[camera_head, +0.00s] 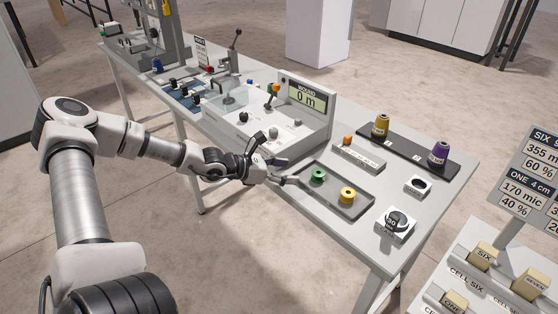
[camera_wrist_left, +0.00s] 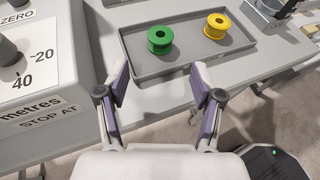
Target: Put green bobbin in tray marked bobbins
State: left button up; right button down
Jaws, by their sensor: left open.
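A green bobbin (camera_head: 318,174) stands in a shallow grey tray (camera_head: 331,195) on the table. It also shows in the left wrist view (camera_wrist_left: 160,39), in the left part of the tray (camera_wrist_left: 187,56). A yellow bobbin (camera_head: 347,195) stands beside it in the same tray and shows in the wrist view (camera_wrist_left: 216,26). I cannot read any marking on this tray. My left gripper (camera_head: 283,171) is open and empty by the tray's near-left edge. In the wrist view its fingers (camera_wrist_left: 160,71) are spread, short of the green bobbin and not touching it. My right gripper does not show.
A white winder unit with a display (camera_head: 308,95) stands left of the tray. A dark rack holds a gold cone (camera_head: 380,126) and a purple cone (camera_head: 438,154) behind. A knob box (camera_head: 395,224) sits right of the tray. The table edge runs close in front.

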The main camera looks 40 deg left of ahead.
pick_arm(q)
jog(key=shift+s+a+r+p, duration=0.15)
jog(key=shift+s+r+p, duration=0.15)
jog(key=shift+r, duration=0.1)
jog(key=shift+s+a+r+p, duration=0.15)
jog(key=shift+r+p, duration=0.15)
jog(key=shift+r, duration=0.1)
jog(key=s+d+f+m+g+y, duration=0.2)
jog(key=s+d+f+m+g, duration=0.2)
jog(key=s+m, duration=0.5)
jog(key=s+d+f+m+g+y, duration=0.2)
jog(key=s+d+f+m+g, duration=0.2)
jog(key=s+d+f+m, duration=0.5)
jog(key=s+d+f+m+g+y, duration=0.2)
jog(key=s+d+f+m+g, duration=0.2)
jog(key=s+m, duration=0.5)
notch_tip(320, 180, down, 2)
jog(key=d+m, duration=0.2)
jog(key=m, duration=0.1)
jog(key=shift+s+d+f+p, duration=0.25)
jog(key=shift+s+d+p, duration=0.05)
jog(key=shift+d+p, duration=0.1)
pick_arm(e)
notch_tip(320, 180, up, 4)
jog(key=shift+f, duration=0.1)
